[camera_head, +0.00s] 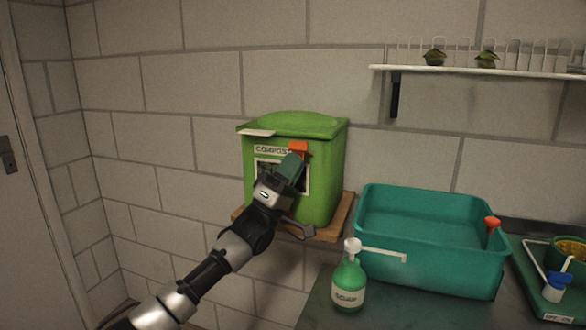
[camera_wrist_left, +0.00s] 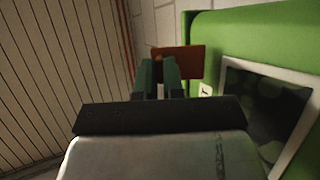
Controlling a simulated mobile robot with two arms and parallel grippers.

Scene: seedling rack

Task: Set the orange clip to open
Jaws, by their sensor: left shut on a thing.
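The orange clip (camera_head: 299,146) is on the front of the green compost bin (camera_head: 325,190), near the top by the white label. In the left wrist view the clip (camera_wrist_left: 190,60) shows as an orange-brown plate at the fingertips. My left gripper (camera_head: 294,160) reaches up to the bin's front, and its green fingers (camera_wrist_left: 159,72) are shut on the clip. The fingers and wrist cover the clip's lower part and part of the framed dark window (camera_wrist_left: 265,110). I cannot tell which position the clip is in. My right gripper is not in view.
The bin stands on a wooden wall shelf (camera_head: 345,215). A white rack (camera_head: 480,71) hangs above.

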